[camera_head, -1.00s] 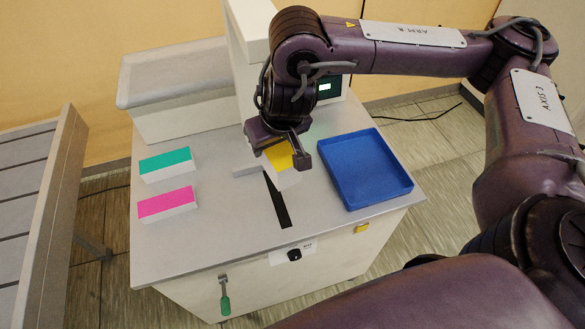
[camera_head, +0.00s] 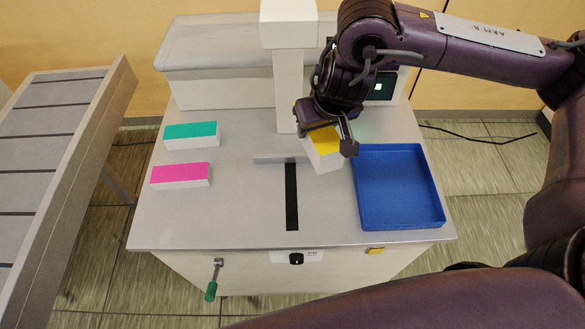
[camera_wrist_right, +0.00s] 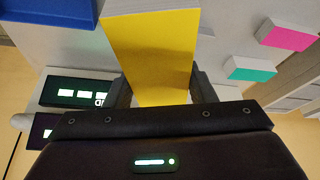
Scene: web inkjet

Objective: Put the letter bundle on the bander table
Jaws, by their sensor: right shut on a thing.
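A letter bundle with a yellow top and white sides (camera_head: 323,142) is between the fingers of my right gripper (camera_head: 328,132). The right gripper is shut on it. In the right wrist view, the yellow face of the bundle (camera_wrist_right: 150,45) shows between the two dark fingers (camera_wrist_right: 161,90). The bander table (camera_head: 237,215) is a grey top with a dark slot (camera_head: 291,200) and a low pale bar (camera_head: 268,160). The bundle is over the table, right of the slot and left of the blue tray. I cannot tell whether its underside touches the top. My left gripper is out of view.
A teal-topped bundle (camera_head: 191,131) and a pink-topped bundle (camera_head: 180,172) lie on the table's left side. An empty blue tray (camera_head: 398,190) is at right. A pale column (camera_head: 287,85) stands behind. A slatted conveyor (camera_head: 50,160) is at far left. The front left of the top is bare.

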